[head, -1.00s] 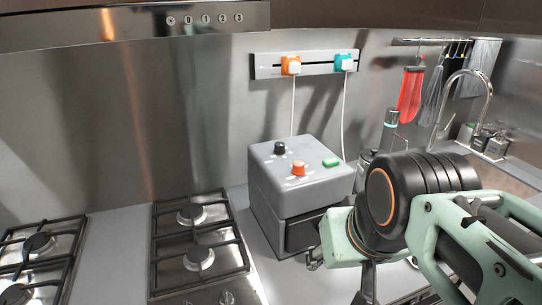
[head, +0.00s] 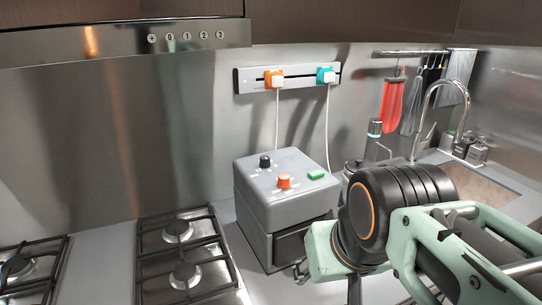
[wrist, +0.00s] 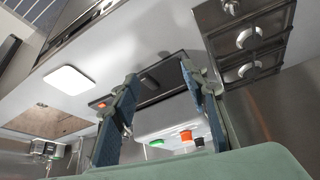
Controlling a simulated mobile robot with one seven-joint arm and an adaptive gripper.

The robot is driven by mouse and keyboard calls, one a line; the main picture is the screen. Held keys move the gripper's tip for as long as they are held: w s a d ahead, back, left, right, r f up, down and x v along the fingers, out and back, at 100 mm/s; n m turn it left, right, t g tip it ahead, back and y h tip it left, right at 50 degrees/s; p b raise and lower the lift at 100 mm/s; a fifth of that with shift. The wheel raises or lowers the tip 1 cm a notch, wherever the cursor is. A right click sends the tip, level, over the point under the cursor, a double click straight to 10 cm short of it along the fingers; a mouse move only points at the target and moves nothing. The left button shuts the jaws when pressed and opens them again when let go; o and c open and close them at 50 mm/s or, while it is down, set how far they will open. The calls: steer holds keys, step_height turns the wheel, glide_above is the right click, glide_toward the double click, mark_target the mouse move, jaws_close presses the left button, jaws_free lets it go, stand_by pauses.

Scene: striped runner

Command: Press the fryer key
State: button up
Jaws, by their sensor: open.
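The fryer is a grey box (head: 285,213) on the counter. Its sloped top carries a black knob (head: 265,161), an orange knob (head: 284,181) and a flat green key (head: 317,175) at the right. In the wrist view the box (wrist: 165,120) appears inverted between my fingers, with the green key (wrist: 155,143), orange knob (wrist: 185,135) and black knob (wrist: 198,142) visible. My gripper (wrist: 159,72) is open and empty. In the head view my wrist is just right of the box's front; the fingers are mostly hidden there. I see no contact with the key.
Gas burners (head: 185,260) lie left of the box. A wall rail (head: 287,78) holds orange (head: 274,79) and teal (head: 326,75) plugs, with cords hanging behind the box. A bottle (head: 375,135), sink and tap (head: 432,105) are at right. The range hood (head: 120,45) overhangs at upper left.

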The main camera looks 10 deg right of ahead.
jaws_close()
stand_by(1.3)
